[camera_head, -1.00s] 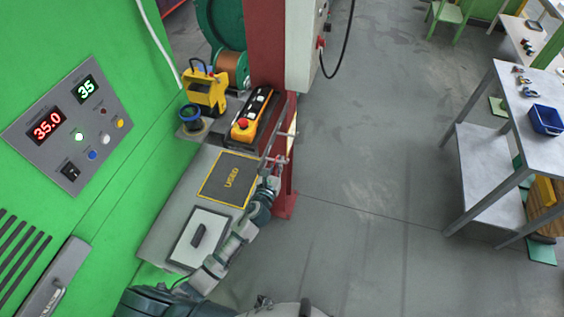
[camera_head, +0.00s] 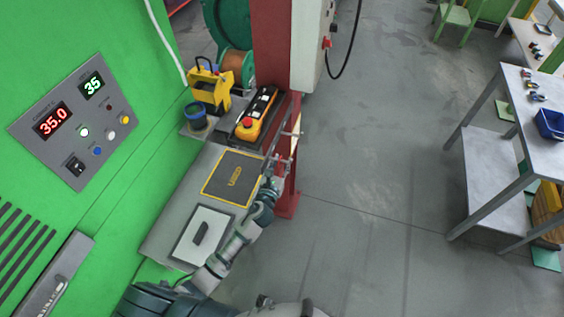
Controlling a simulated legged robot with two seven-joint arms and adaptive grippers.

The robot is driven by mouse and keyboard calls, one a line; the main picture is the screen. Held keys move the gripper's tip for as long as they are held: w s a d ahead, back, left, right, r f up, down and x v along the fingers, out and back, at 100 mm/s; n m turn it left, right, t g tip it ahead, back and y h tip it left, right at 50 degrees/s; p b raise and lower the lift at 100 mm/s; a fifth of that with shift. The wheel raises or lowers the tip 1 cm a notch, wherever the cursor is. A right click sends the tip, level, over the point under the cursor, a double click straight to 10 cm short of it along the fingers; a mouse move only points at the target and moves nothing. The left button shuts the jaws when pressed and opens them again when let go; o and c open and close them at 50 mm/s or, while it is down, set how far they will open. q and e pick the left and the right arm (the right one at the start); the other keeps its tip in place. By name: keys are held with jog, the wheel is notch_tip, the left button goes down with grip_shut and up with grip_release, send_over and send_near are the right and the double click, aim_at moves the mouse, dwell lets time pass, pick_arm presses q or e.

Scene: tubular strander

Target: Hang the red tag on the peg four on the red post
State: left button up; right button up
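The red post (camera_head: 269,45) stands at the upper middle, behind the pale control box on its right. Small metal pegs (camera_head: 290,161) stick out low on the post, above its red foot; they are too small to count or number. My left arm reaches up from the bottom. Its gripper (camera_head: 273,168) is at the near side of the post, close to the pegs. The fingers are tiny and partly blend with the metal parts, so their opening is unclear. I cannot make out a red tag. My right gripper is not in view.
A yellow pendant control (camera_head: 257,114) and a yellow tool (camera_head: 210,92) are beside the post. The green machine (camera_head: 100,215) fills the left. Open floor lies right, before metal tables (camera_head: 491,181).

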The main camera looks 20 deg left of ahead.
pick_arm(q)
jog(key=s, duration=1.2)
jog(key=s+a+f+n+g+y, duration=0.25)
jog(key=s+f+n+g, duration=0.2)
jog(key=n, duration=0.65)
jog(key=s+a+f+n+g+y, duration=0.1)
jog(key=s+a+f+n+g, duration=0.3)
jog(key=n, duration=0.6)
jog(key=s+d+f+n+g+h, duration=0.2)
jog(key=s+n+g, duration=0.1)
jog(key=s+n, duration=0.45)
jog(key=s+d+f+n+g+h, duration=0.1)
jog(key=s+f+n+g, duration=0.15)
jog(key=s+n, duration=0.45)
jog(key=s+f+m+g, duration=0.1)
jog(key=s+f, duration=0.1)
jog(key=f, duration=1.2)
jog(key=s+f+g, duration=0.1)
jog(key=s+f, duration=0.1)
jog(key=f, duration=1.2)
jog(key=s+a+f+g, duration=0.1)
jog(key=s+a+f, duration=0.1)
jog(key=s+f, duration=1.2)
jog(key=shift+s+a, duration=0.4)
jog(key=shift+s, duration=0.8)
